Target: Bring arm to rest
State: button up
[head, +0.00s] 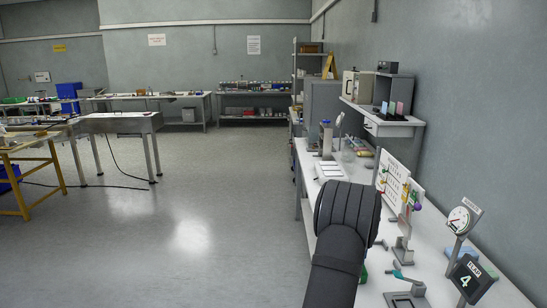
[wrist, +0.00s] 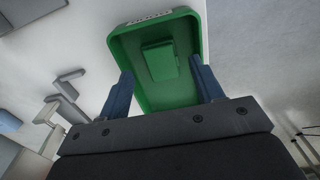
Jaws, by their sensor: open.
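My gripper (wrist: 165,90) shows in the wrist view with its two blue fingers spread apart. Nothing is held between the fingers. Beyond them is a green tray (wrist: 122,50) with raised walls and a label on its far rim. A smaller green block-like piece (wrist: 160,61) lies inside the tray, apart from the fingers as far as I can tell. In the head view my dark arm reaches up from the bottom over the left edge of the white bench, and the gripper's fingers are hidden there.
The white bench (head: 425,262) runs along the right wall. It holds a dial gauge (head: 459,219), a display reading 4 (head: 467,278), a board with coloured parts (head: 393,180) and a grey clamp-like fixture (head: 405,292). A shelf (head: 385,122) hangs above. The floor (head: 200,235) left of the bench is clear.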

notch_tip(320, 180, up, 7)
jog(key=s+a+f+m, duration=0.1)
jog(key=s+a, duration=0.1)
jog(key=a, duration=0.8)
jog(key=s+a+f+m, duration=0.1)
jog(key=s+a+m, duration=0.15)
jog(key=a, duration=0.65)
jog(key=s+d+r+n, duration=0.1)
jog(key=s+d, duration=0.5)
jog(key=d, duration=0.6)
jog(key=s+d+n, duration=0.1)
jog(key=s+d, duration=0.4)
jog(key=d, duration=0.7)
jog(key=shift+s+d+r, duration=0.25)
jog(key=shift+s+r, duration=0.1)
jog(key=shift+s, duration=0.05)
